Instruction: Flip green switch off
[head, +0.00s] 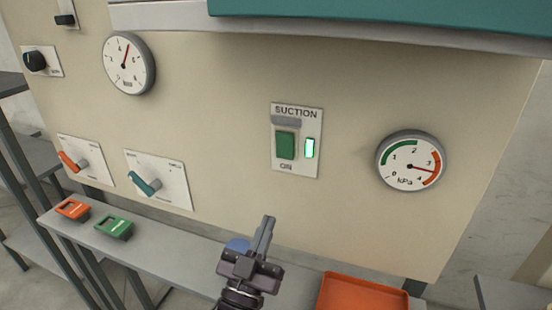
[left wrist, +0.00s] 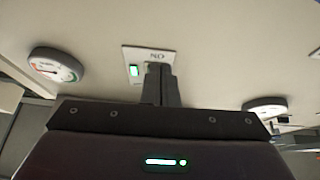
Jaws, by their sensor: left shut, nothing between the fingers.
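The green switch (head: 286,145) is a rocker on a white plate marked SUCTION above and ON below, on the beige panel. A small indicator (head: 310,148) beside it glows whitish green. My left gripper (head: 268,222) is below the plate in the head view, pointing up toward it, with its fingers shut and empty. In the left wrist view the shut fingers (left wrist: 160,84) cover most of the switch plate (left wrist: 130,54); the lit indicator (left wrist: 134,71) shows to their left. I cannot tell their exact distance from the panel. My right gripper does not show.
A kPa gauge (head: 411,161) is right of the switch, and another gauge (head: 128,64) is at upper left. Orange (head: 70,160) and teal (head: 144,183) levers are on the left. A grey ledge (head: 175,255) and an orange tray (head: 360,293) lie below.

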